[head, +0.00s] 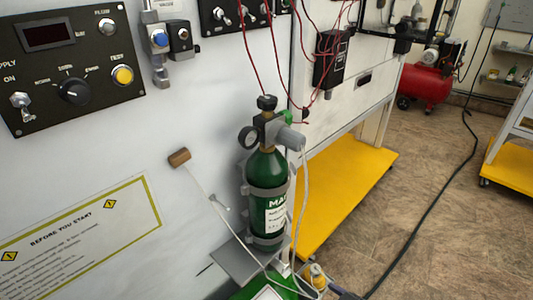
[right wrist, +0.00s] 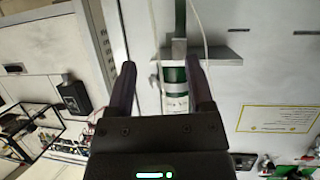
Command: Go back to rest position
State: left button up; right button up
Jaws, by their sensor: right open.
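My right gripper (right wrist: 160,65) shows in the right wrist view with its two dark fingers spread apart. It is open, with nothing held between the fingers. Beyond the gap is the green oxygen cylinder (right wrist: 175,103) on its wall bracket, seen upside down; I cannot tell the exact distance. In the head view the green cylinder (head: 266,168) stands upright, strapped on its bracket, with a regulator and gauge on top. Neither gripper shows in the head view, and my left gripper is in no view.
A control panel (head: 72,62) is on the white wall at upper left, above a notice (head: 75,243). Thin tubes hang around the cylinder. A yellow base shelf (head: 345,188), a red compressor (head: 425,84) and a black floor cable (head: 432,205) lie to the right. Brown floor there is mostly clear.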

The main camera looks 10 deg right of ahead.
jog(key=s+d+f+m+g+h, duration=0.3)
jog(key=s+d+f+g+h, duration=0.15)
jog(key=s+f, duration=0.75)
jog(key=s+f+g+h, duration=0.1)
jog(key=s+f+g, duration=0.2)
jog(key=s, duration=1)
jog(key=s+a+f+g+h, duration=0.1)
jog(key=s+f+g, duration=0.3)
jog(key=s, duration=0.9)
jog(key=shift+f+m+h, duration=0.4)
jog(key=shift+f+h, duration=0.25)
jog(key=shift+f, duration=0.25)
jog(key=shift+g, duration=0.25)
